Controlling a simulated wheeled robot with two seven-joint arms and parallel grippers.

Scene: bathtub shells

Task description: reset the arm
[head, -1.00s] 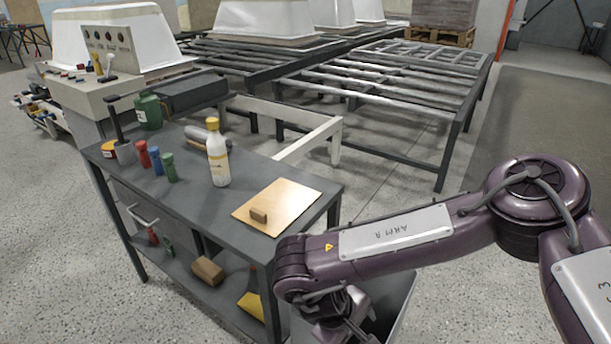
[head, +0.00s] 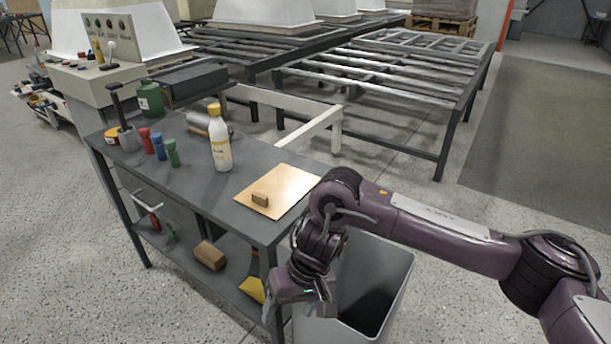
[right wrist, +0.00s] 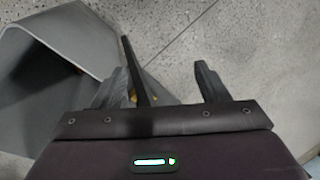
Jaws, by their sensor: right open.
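My right arm reaches in from the right in the head view, with its wrist bent down beside the workbench's right end. My right gripper (head: 318,300) hangs there in front of the grey bin, pointing down. In the right wrist view the two dark fingers of the right gripper (right wrist: 158,82) stand apart. No held object shows between them; a dark bar, perhaps a bench leg, passes behind. My left gripper is not in view.
The workbench (head: 190,183) carries a white bottle (head: 219,150), small coloured bottles, a green canister (head: 150,101) and a copper-coloured plate (head: 285,187) with a small block. The open grey bin (head: 395,290) is close to my gripper. Metal racks (head: 390,80) stand behind. Floor at right is clear.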

